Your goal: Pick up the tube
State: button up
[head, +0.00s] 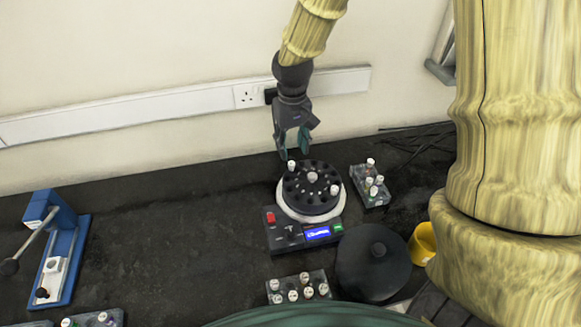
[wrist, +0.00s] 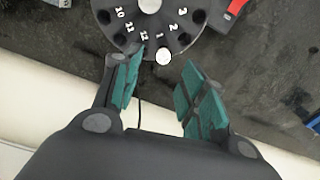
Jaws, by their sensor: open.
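A white-capped tube (head: 291,165) sits in the black rotor (head: 312,205) of a centrifuge, at the rotor's back-left edge. In the wrist view its round cap (wrist: 163,56) shows beside the number 1 on the rotor rim. My gripper (head: 292,149) is open and empty, pointing down just above the tube at the back of the rotor. In the wrist view the green-padded fingers (wrist: 160,70) stand apart, with the cap between their tips and not gripped. The tube's body is hidden in the rotor.
Racks of capped tubes stand right of the centrifuge (head: 371,190), in front of it (head: 300,288) and at front left (head: 90,320). A dark round lid (head: 374,262) lies at front right, near a yellow container (head: 423,243). A blue press (head: 60,250) stands left. The left-middle bench is clear.

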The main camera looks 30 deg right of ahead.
aim_at(292, 163)
jog(key=shift+f, duration=0.35)
jog(key=shift+s+f, duration=0.1)
jog(key=shift+s, duration=0.25)
jog(key=shift+w+a+f+p, duration=0.1)
jog(key=shift+f+p, duration=0.3)
jog(key=shift+f, duration=0.95)
jog(key=shift+w+a+f+p, duration=0.1)
jog(key=shift+f+p, duration=0.25)
jog(key=shift+f, duration=0.95)
jog(key=shift+s, duration=0.1)
jog(key=c, duration=0.8)
